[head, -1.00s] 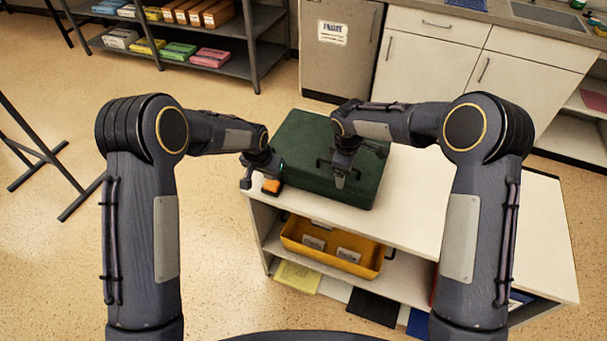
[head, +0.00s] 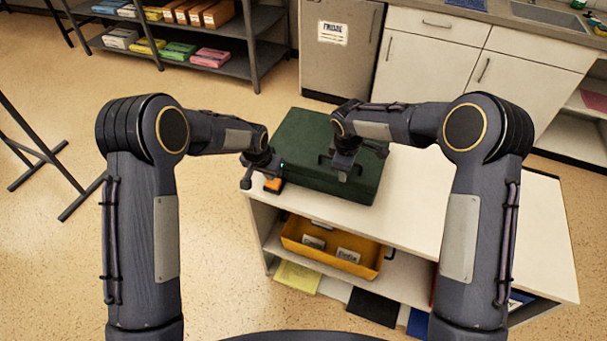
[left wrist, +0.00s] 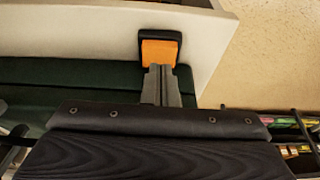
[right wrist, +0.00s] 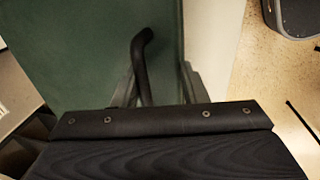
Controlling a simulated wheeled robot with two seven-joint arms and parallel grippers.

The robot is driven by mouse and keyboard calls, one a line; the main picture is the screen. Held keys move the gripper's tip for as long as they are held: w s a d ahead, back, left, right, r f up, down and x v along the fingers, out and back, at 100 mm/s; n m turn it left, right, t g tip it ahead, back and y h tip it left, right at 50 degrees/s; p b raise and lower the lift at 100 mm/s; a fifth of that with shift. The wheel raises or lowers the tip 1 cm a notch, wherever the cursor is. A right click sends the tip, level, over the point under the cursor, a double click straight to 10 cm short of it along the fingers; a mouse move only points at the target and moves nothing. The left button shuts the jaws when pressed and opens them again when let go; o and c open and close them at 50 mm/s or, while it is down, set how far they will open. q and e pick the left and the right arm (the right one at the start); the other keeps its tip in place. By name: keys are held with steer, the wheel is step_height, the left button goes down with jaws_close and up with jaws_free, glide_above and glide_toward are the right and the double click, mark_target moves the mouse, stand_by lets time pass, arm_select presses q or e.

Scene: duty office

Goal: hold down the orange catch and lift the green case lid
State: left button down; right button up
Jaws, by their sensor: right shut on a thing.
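The dark green case (head: 302,148) lies on the white cabinet top, and its lid looks down. The orange catch (head: 272,185) is at the case's near left, by the cabinet edge. In the left wrist view the catch (left wrist: 159,53) sits in a black frame. My left gripper (left wrist: 161,72) has its fingers together, with the tips at the catch; whether they press it is unclear. My right gripper (head: 343,174) is over the lid. In the right wrist view it is shut on a black bar handle (right wrist: 142,60), which stands between its fingers.
The white cabinet top (head: 470,210) is clear to the right of the case. Below it, a yellow tray (head: 300,243) stands on an open shelf. A dark shelf rack (head: 170,55) and white cupboards (head: 430,60) stand behind.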

arm_select(q)
steer(key=shift+f, duration=1.45)
arm_select(e)
steer(key=shift+w+r, duration=0.15)
stand_by(0.5)
steer(key=shift+w+r, duration=0.1)
steer(key=shift+r, duration=0.1)
steer(key=shift+w+d+r, duration=0.15)
steer(key=shift+w+r, duration=0.05)
steer(key=shift+r, duration=0.4)
steer(key=shift+w+r, duration=0.15)
steer(key=shift+r, duration=0.15)
steer(key=shift+o, duration=0.2)
steer(key=shift+w+d+r+g, duration=0.15)
steer(key=shift+r+g, duration=0.15)
steer(key=shift+r, duration=0.35)
steer(key=shift+w+d+r, duration=0.15)
steer(key=shift+w+r, duration=0.2)
steer(key=shift+r, duration=0.2)
arm_select(q)
steer(key=shift+r, duration=0.15)
stand_by(0.4)
steer(key=shift+r, duration=3.4)
